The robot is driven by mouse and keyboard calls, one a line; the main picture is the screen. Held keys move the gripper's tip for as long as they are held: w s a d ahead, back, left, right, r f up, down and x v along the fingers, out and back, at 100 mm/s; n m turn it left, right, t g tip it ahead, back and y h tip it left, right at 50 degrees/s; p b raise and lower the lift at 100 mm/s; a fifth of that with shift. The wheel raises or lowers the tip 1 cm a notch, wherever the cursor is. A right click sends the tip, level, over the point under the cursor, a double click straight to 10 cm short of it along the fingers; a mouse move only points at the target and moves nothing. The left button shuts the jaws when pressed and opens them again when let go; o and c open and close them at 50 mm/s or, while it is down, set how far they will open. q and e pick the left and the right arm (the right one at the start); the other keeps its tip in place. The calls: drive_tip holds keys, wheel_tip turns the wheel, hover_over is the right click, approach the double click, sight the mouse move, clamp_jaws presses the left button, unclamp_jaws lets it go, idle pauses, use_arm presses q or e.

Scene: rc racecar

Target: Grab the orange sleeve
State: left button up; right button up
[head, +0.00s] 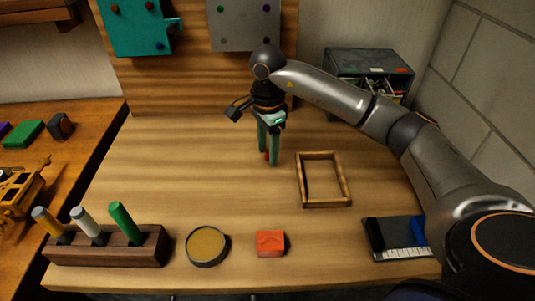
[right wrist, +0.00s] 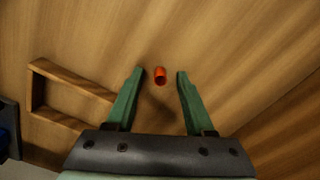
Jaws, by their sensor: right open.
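The orange sleeve (right wrist: 160,76) is a small orange-red cylinder on the wooden table. In the right wrist view it lies between and slightly beyond the two green fingertips. In the head view only a small part of the sleeve (head: 267,156) shows between the fingers. My right gripper (head: 269,161) points down over the table, and its green fingers are apart on either side of the sleeve. It also shows open in the right wrist view (right wrist: 160,72), with nothing held. My left gripper is not in view.
An empty wooden frame (head: 346,183) lies right of the gripper. Along the front edge are a wooden holder (head: 140,257) with coloured handles, a round tin (head: 206,246), an orange-red block (head: 270,243) and a dark tray (head: 377,247). A metal box (head: 369,58) stands behind. Table left of the gripper is clear.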

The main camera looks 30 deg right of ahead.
clamp_jaws()
idle(0.4)
